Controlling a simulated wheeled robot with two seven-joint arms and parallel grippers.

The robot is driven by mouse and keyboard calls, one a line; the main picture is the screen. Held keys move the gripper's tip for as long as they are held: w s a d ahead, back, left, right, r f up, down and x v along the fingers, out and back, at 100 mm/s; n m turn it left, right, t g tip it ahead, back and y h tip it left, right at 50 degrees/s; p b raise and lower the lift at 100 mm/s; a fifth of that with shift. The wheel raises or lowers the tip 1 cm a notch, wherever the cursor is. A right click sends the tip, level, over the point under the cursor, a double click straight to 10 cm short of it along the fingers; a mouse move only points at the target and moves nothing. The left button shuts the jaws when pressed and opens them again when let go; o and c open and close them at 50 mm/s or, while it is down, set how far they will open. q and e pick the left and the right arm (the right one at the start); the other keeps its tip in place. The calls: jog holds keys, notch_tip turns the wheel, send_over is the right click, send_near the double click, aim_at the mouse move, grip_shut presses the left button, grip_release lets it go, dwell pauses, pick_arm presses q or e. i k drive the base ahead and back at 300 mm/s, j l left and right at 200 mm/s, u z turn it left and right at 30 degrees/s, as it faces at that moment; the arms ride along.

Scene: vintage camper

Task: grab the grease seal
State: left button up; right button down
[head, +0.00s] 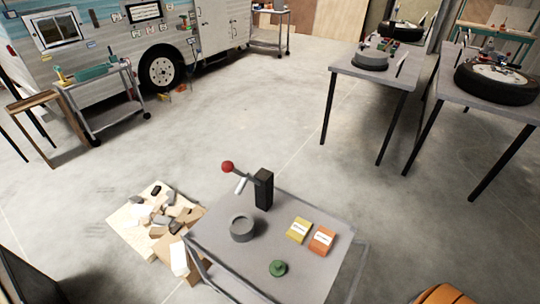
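No part is plainly marked as the grease seal. On the near grey table (318,265) a small round green piece (278,268) lies near the front edge; it may be the seal, but I cannot tell. A grey round ring-shaped part (242,229) sits at the table's left side. A yellow box (299,230) and an orange box (321,240), both with pale labels, lie side by side at the right; their contents are hidden. Neither of my grippers shows in the head view.
A black upright press (263,189) with a red-knobbed lever (228,167) stands at the near table's back. Cardboard and scraps (158,222) litter the floor at its left. A table with a tyre (495,84) stands at the far right. The middle floor is clear.

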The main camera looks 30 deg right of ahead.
aim_at(278, 268)
jog(key=z, duration=1)
